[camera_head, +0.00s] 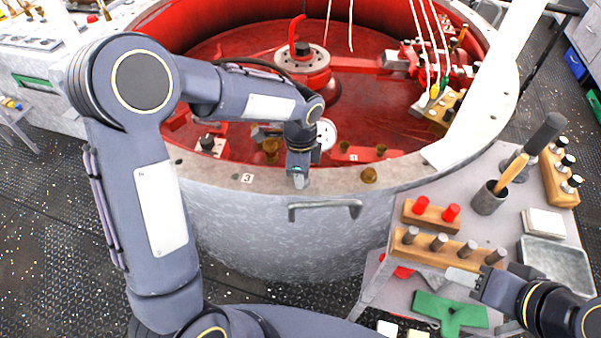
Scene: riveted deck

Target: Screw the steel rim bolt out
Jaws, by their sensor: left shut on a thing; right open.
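My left gripper (299,180) points down at the front rim (330,181) of the large round tank, to the right of the label "3". It is shut on the steel rim bolt, which its fingers and wrist hide almost wholly; I cannot tell how far the bolt stands out of the rim. A brass-coloured bolt (368,175) sits on the rim further right. My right gripper (460,277) is open and empty, over the side table just in front of a wooden rack (425,253) with several grey steel pegs.
A handle (325,210) sticks out of the tank wall below the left gripper. Inside the red tank are a dial gauge (326,134), a central hub (302,65) and hanging cords. The side table holds a tool cup (489,200), a grey tray (545,262) and a green holder (450,312).

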